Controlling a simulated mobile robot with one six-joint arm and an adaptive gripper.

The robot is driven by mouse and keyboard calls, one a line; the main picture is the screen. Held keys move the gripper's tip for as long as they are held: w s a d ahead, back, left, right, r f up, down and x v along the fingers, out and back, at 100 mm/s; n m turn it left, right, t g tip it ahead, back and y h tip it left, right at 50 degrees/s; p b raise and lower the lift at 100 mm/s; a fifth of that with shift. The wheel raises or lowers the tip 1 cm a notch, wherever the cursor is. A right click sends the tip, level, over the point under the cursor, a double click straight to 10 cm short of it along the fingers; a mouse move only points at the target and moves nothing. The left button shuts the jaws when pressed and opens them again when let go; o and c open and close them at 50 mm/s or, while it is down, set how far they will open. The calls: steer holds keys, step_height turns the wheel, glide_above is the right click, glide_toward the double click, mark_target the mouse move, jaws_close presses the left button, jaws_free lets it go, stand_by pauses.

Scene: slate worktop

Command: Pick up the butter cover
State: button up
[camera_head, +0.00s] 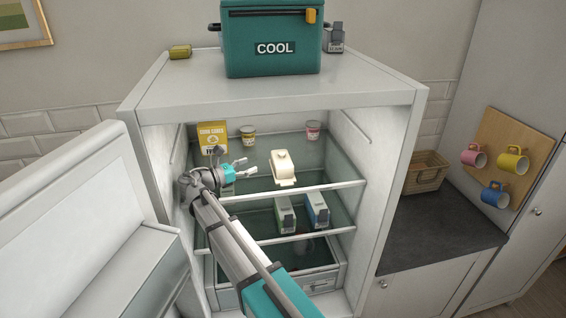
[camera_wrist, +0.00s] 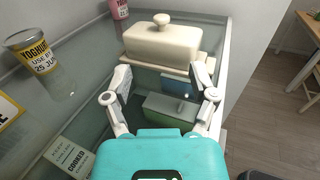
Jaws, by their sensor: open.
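The butter cover (camera_wrist: 163,45) is a cream, box-shaped lid with a round knob on top. It sits on a butter dish base (camera_wrist: 150,66) on the upper glass shelf of the open fridge; the cover also shows in the head view (camera_head: 282,164). My gripper (camera_head: 247,166) is inside the fridge, to the left of the cover. In the wrist view my gripper (camera_wrist: 162,80) has its fingers spread, with the cover just beyond the fingertips. The fingers look empty and apart from the cover.
A yellow box (camera_head: 212,137), a yoghurt cup (camera_head: 248,135) and a pink-labelled cup (camera_head: 313,130) stand on the same shelf. Green (camera_head: 285,215) and blue cartons (camera_head: 317,210) stand on the shelf below. The fridge door (camera_head: 90,200) is open at left.

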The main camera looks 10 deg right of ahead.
glide_toward(282, 152)
steer(key=shift+f+x, duration=0.15)
steer(key=shift+x, duration=1)
steer(key=shift+f+x, duration=0.2)
steer(key=shift+x, duration=0.95)
steer(key=shift+x, duration=2.55)
steer(key=shift+d, duration=0.1)
steer(key=shift+c, duration=0.2)
jaws_close()
